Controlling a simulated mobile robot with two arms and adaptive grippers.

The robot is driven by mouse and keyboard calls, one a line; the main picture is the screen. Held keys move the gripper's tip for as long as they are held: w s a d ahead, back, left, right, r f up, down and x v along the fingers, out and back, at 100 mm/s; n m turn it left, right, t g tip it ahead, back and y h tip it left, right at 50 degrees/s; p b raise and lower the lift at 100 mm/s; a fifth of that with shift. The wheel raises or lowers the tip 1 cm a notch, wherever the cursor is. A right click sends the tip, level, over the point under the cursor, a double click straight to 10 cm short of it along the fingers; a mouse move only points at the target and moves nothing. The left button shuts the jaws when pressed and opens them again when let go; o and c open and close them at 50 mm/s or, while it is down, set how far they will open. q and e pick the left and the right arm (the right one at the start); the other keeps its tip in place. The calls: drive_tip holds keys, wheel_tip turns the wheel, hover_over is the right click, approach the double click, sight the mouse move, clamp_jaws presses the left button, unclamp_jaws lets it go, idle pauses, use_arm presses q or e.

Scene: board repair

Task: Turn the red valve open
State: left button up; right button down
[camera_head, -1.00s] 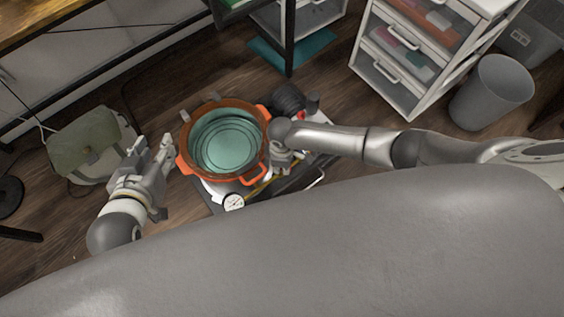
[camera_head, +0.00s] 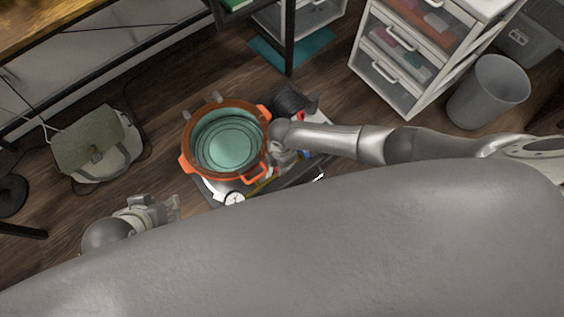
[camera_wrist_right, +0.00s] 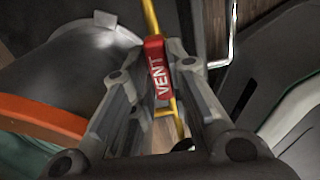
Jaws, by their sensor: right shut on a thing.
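The red valve handle (camera_wrist_right: 155,75), marked VENT, sits between the fingers of my right gripper (camera_wrist_right: 157,52) in the right wrist view. The fingers are shut on it, one on each side. A yellow pipe (camera_wrist_right: 151,18) runs above and below the handle. In the head view my right gripper (camera_head: 279,160) is beside the right side of an orange pot (camera_head: 186,134), and the arm hides most of the handle there. My left gripper (camera_head: 175,207) is at the lower left, apart from the pot; its finger opening is unclear.
The orange pot with teal inside stands on a dark low base. A white-faced gauge (camera_head: 234,199) is at its front. A green bag (camera_head: 92,146) lies on the floor at left. A drawer unit (camera_head: 413,60) and a grey bin (camera_head: 488,92) stand at upper right.

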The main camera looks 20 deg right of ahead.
drive_tip(key=shift+a+n, duration=0.1)
drive_tip(key=shift+n, duration=0.2)
drive_tip(key=c, duration=1.4)
unclamp_jaws()
drive_tip(key=shift+r, duration=0.1)
wheel_tip(320, 180, up, 12)
drive_tip(key=shift+f, duration=0.1)
